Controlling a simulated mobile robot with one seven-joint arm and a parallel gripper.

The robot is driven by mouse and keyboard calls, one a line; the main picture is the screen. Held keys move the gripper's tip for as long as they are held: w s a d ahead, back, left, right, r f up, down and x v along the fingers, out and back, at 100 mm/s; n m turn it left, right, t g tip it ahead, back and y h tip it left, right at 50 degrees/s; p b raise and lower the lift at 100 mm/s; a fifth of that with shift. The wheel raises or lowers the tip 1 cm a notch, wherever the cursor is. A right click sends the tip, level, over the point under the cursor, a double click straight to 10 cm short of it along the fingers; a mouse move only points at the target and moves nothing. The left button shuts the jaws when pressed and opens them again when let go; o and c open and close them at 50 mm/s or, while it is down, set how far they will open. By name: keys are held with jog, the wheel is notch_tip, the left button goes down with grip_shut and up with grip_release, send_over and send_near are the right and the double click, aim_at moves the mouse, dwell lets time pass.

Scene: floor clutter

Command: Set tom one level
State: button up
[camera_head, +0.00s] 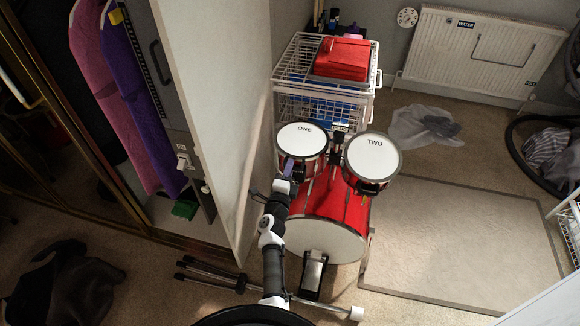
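Tom one (302,137) is a red drum with a white head marked "ONE", mounted above the left side of the red bass drum (340,204). Its head looks like a flatter oval than that of tom two (373,153), but I cannot tell its exact tilt. Tom two, marked "TWO", is beside it on the right. A dark mount (336,152) shows between the toms. My gripper (289,167) is at the lower left front of tom one, overlapping its red shell in the picture. Contact and the finger opening are too small to tell.
A pedal (314,272) stands in front of the bass drum, and a folded stand (225,277) lies at lower left. An open wardrobe door (205,110) is close on the left. A wire basket unit (325,85) stands behind. The mat (465,245) on the right is clear.

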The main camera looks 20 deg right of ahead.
jog(key=v, duration=1.2)
jog(key=shift+s+a+b, duration=0.2)
jog(key=shift+s+b, duration=0.1)
